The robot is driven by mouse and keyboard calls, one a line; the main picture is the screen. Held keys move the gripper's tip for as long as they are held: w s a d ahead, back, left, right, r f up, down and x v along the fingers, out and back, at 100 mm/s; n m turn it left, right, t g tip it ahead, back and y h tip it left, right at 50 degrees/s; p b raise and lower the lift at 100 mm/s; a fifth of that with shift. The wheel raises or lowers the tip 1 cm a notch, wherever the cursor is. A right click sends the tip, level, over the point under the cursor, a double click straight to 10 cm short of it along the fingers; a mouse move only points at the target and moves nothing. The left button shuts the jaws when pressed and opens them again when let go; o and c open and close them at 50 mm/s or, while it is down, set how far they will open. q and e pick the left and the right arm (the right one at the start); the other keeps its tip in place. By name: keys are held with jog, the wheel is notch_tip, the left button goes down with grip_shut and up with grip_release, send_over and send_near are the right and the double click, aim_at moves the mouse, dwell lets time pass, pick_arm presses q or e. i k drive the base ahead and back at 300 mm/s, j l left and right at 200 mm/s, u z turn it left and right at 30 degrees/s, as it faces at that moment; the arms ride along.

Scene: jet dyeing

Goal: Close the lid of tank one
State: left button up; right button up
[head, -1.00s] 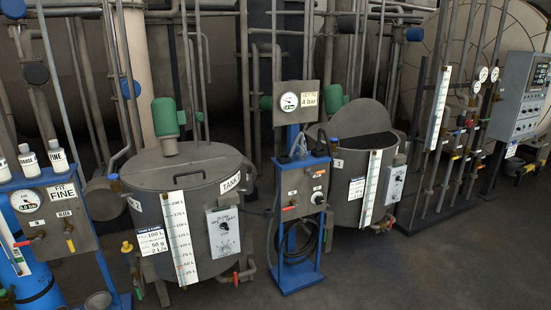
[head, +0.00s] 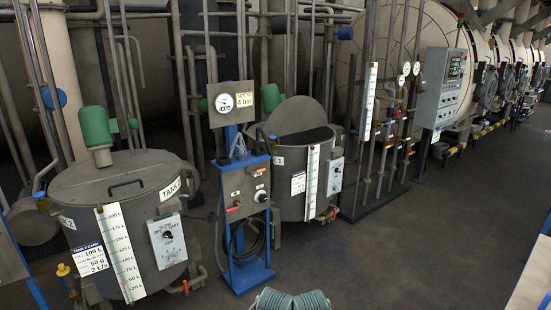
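The tank with the raised lid (head: 296,115) stands behind the blue stand, right of centre. Its round grey lid is tilted up at the back, and the dark opening shows in front of it. A white level scale (head: 312,180) and a control box (head: 335,176) are on its side. Neither of my grippers is in view.
A blue stand (head: 245,255) with gauge and hose stands between the tanks. A pipe rack (head: 375,190) is right of the open tank. Grey floor (head: 420,240) is clear at right.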

aim_at(298, 114)
jog(key=i+l, duration=0.1)
jog(key=i, duration=0.8)
jog(key=i+l, duration=0.1)
jog(key=i, duration=0.8)
jog(key=i+l, duration=0.15)
jog(key=i, duration=0.7)
jog(key=i+l, duration=0.1)
jog(key=i, duration=0.8)
jog(key=u, duration=1.2)
